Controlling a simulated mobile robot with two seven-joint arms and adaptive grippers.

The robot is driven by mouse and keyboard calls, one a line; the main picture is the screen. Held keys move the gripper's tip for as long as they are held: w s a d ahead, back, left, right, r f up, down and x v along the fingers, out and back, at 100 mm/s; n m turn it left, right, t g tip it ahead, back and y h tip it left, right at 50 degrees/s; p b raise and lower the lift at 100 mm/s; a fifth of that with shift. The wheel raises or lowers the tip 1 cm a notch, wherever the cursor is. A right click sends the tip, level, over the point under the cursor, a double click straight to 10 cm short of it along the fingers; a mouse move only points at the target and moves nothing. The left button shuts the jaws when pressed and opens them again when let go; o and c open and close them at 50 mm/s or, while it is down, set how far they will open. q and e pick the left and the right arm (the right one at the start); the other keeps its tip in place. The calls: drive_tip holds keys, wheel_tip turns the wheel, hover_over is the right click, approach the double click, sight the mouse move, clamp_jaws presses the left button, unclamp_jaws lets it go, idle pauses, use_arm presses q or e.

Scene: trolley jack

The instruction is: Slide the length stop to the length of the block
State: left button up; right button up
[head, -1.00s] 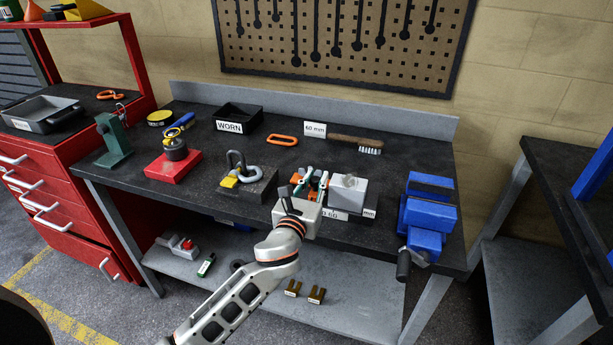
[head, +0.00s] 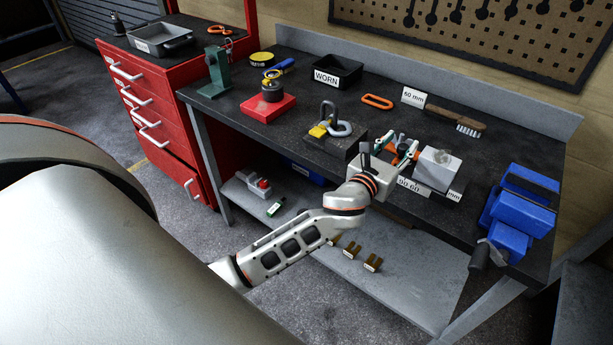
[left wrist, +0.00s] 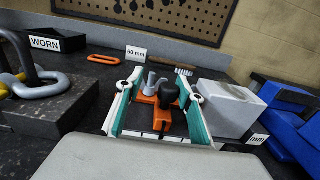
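The orange length stop (left wrist: 163,108) with a black knob is at the middle of the left wrist view, and part of it shows in the head view. The pale grey block (head: 438,168) sits just right of it on a dark base with white mm labels; it also shows in the left wrist view (left wrist: 230,103). My left gripper (head: 401,150) is low at the stop, with one teal-padded finger on either side of it. In the left wrist view the fingers (left wrist: 160,103) stand apart; whether they touch the stop is unclear. My right gripper is out of view.
A blue vise (head: 520,212) stands to the right. A dark block with a grey shackle (head: 333,140) is left of my gripper. A WORN tray (head: 338,72) is at the back.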

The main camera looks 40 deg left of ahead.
use_arm(q)
drive_tip(key=shift+n, duration=0.3)
drive_tip(key=s, duration=0.2)
drive_tip(key=s+a, duration=0.1)
drive_tip(key=s, duration=0.2)
drive_tip(key=s+a, duration=0.1)
drive_tip(key=s, duration=0.2)
drive_tip(key=shift+s+f, duration=0.1)
drive_tip(key=shift+f, duration=0.05)
drive_tip(key=s+a+f+n+g+y, duration=0.2)
drive_tip(key=s+a+f+n+g, duration=0.1)
drive_tip(key=s+a+f+n, duration=0.3)
drive_tip(key=s+a+f+n+g+y, duration=0.2)
drive_tip(key=s+a+f+n+g, duration=0.2)
drive_tip(key=s+n, duration=0.5)
drive_tip(key=shift+s+a+f+n, duration=0.4)
drive_tip(key=shift+a+f+n, duration=0.6)
drive_tip(key=shift+n, duration=2)
drive_tip(key=shift+d, duration=0.2)
